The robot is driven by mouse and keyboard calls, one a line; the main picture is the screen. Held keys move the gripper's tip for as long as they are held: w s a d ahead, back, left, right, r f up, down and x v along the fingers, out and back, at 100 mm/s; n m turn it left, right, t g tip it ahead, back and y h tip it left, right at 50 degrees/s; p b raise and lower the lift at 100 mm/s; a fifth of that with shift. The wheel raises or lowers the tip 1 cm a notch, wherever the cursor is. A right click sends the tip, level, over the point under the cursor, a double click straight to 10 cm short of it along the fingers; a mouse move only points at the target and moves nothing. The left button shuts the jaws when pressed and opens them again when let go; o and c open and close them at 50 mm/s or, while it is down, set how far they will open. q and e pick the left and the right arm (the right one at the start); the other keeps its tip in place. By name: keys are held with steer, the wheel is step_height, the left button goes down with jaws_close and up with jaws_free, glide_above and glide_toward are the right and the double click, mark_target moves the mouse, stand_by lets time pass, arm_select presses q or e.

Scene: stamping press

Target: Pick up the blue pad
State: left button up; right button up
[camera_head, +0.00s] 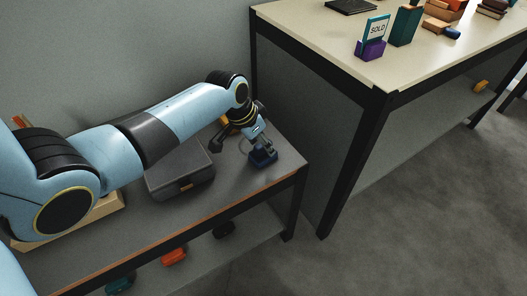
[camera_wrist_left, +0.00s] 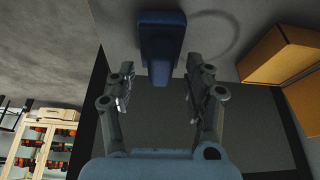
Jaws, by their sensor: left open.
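The dark blue pad (camera_head: 264,157) sits on the grey top of the low bench, near its right end. It looks like a block on a wider base, and it shows at the top centre of the left wrist view (camera_wrist_left: 160,35). My left gripper (camera_head: 257,142) reaches down to it from above. In the left wrist view the two fingers (camera_wrist_left: 159,75) are spread, with the near end of the pad between their tips. I cannot tell whether either finger touches it. My right gripper is in neither view.
A dark grey case (camera_head: 180,172) lies left of the pad on the bench (camera_head: 225,196). An orange-brown block (camera_wrist_left: 280,54) stands right of the pad in the wrist view. A taller table (camera_head: 330,50) holds a SOLO sign (camera_head: 377,29) and boxes. Open floor lies right.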

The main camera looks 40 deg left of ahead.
arm_select(q)
steer(key=shift+w+f, duration=0.25)
steer(key=shift+f, duration=0.35)
steer(key=c, duration=0.4)
jaws_close()
steer(key=shift+r, duration=0.2)
